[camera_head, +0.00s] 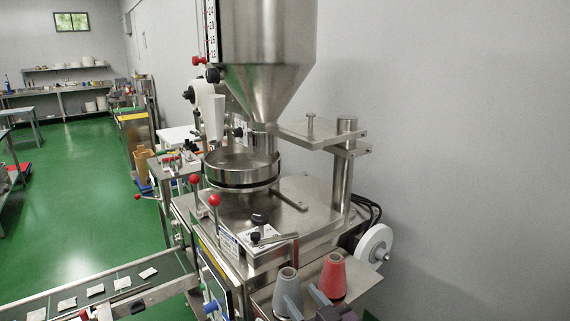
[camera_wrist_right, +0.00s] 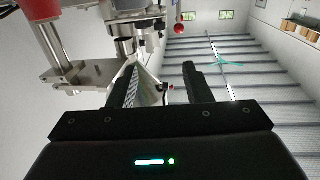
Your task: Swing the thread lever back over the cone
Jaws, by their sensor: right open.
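A red cone (camera_head: 333,276) and a grey cone (camera_head: 288,284) stand upright side by side on a metal shelf (camera_head: 372,279) at the machine's lower right. My right gripper (camera_head: 299,290) comes in at the bottom edge, its two fingers spread and reaching up beside the cones. Its body is cut off by the frame. In the right wrist view its dark fingers (camera_wrist_right: 160,80) stand apart with no held thing visible between them. Part of a red thing (camera_wrist_right: 15,8), perhaps the red cone, shows at the top left there. I cannot clearly make out the thread lever. My left gripper is not in view.
The steel hopper (camera_head: 266,50) and round pan (camera_head: 242,168) rise behind the cones. A white reel (camera_head: 375,246) is on the machine's right side. A conveyor (camera_head: 95,289) with several teabags runs at lower left. The wall side at right is clear.

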